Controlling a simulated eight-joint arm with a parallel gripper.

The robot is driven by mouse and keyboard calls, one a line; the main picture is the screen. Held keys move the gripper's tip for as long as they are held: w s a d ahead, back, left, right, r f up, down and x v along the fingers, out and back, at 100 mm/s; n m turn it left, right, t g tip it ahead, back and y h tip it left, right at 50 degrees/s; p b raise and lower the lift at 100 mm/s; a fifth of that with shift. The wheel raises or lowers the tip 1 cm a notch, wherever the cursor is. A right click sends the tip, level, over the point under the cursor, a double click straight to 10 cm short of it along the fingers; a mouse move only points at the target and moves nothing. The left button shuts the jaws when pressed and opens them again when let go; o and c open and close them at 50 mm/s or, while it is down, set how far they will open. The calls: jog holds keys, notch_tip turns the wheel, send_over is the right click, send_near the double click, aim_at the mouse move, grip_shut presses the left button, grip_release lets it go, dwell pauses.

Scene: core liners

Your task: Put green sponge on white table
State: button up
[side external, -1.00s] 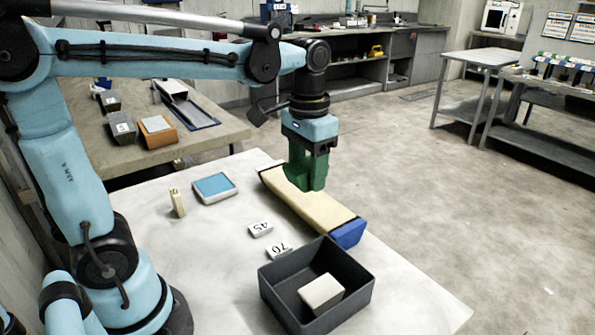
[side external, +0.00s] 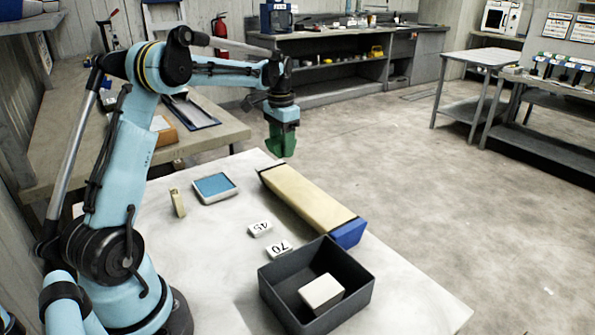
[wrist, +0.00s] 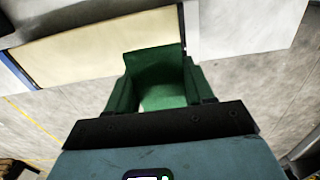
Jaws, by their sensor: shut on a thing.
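My gripper (side external: 281,146) has green fingers and hangs pointing down beyond the far edge of the white table (side external: 215,245) in the side view. In the wrist view, my gripper (wrist: 160,92) is shut on the green sponge (wrist: 155,65), a green block between the fingers. Sponge and fingers are nearly the same colour, so the sponge is hard to make out in the side view. The sponge is clear of the tabletop. A long cream core liner (side external: 305,198) with a blue end lies on the table, in front of my gripper in the side view.
A dark open box (side external: 360,285) holding a pale block (side external: 321,292) stands at the table's front. Tags 45 (side external: 260,229) and 70 (side external: 279,249), a blue-topped tray (side external: 214,187) and a small tan block (side external: 177,203) lie left of the liner. The front left tabletop is bare.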

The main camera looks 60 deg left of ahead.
jog(key=a+f, duration=0.2)
jog(key=a, duration=0.1)
jog(key=s+a+f, duration=0.1)
jog(key=a+f, duration=0.1)
jog(key=a, duration=0.2)
jog(key=s+a+f, duration=0.1)
jog(key=a+f, duration=0.1)
jog(key=a, duration=0.2)
jog(key=shift+f, duration=0.35)
jog(key=shift+a+f, duration=0.2)
jog(key=shift+f, duration=1.9)
jog(key=o, duration=0.9)
jog(key=shift+f, duration=0.15)
jog(key=shift+o, duration=0.2)
